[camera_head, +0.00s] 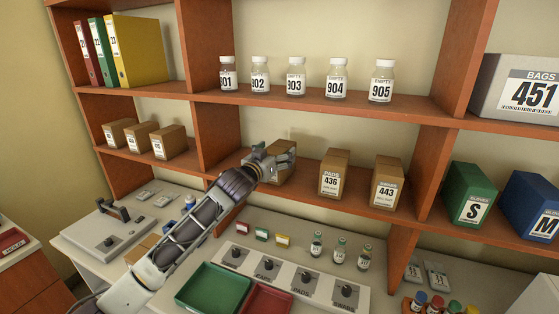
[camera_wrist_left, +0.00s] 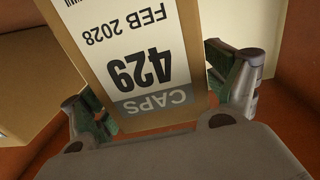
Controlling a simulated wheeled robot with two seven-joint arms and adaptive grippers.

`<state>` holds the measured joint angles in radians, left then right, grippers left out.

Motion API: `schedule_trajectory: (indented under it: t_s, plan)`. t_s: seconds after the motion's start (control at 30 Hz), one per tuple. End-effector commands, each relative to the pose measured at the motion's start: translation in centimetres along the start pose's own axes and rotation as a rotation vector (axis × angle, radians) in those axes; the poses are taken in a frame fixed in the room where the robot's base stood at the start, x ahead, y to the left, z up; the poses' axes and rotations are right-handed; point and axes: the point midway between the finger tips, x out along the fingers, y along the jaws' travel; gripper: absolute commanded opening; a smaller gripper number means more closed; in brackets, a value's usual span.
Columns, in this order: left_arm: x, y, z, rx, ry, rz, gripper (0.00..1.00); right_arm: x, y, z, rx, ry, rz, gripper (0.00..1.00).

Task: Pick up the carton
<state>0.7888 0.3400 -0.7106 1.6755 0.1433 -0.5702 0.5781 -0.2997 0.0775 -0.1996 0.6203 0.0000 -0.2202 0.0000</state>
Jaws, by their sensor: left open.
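A brown carton labelled CAPS 429 (camera_wrist_left: 135,60) fills the middle of the left wrist view, its label upside down. In the head view this carton (camera_head: 281,175) stands on the middle shelf, partly hidden by my left gripper (camera_head: 274,157). In the wrist view my left gripper (camera_wrist_left: 160,95) is open, with one finger on each side of the carton. The right finger looks close to the carton's side; whether either finger touches is not clear. My right gripper is not in view.
Cartons PADS 436 (camera_head: 334,174) and 443 (camera_head: 387,183) stand to the right on the same shelf (camera_head: 305,183). Smaller cartons (camera_head: 140,136) stand to the left beyond a divider (camera_head: 217,130). Bottles (camera_head: 296,77) line the shelf above. A counter with trays (camera_head: 214,288) lies below.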

Motion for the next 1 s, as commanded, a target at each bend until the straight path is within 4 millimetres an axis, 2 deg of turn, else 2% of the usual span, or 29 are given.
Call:
schedule_trajectory:
  t_s: [0.2, 0.67, 0.77, 1.0]
  plan:
    - [0.92, -0.02, -0.04, 0.001, 0.001, -0.001, 0.88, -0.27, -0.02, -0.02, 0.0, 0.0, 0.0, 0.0]
    - [0.95, -0.02, 0.01, 0.001, 0.0, -0.001, 0.88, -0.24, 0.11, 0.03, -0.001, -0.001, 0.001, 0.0]
    - [0.95, -0.02, 0.01, 0.001, 0.0, -0.001, 0.77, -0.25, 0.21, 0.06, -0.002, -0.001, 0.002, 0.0]
    - [0.95, -0.03, 0.02, 0.001, 0.0, -0.001, 0.46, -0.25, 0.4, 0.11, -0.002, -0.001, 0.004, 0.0]
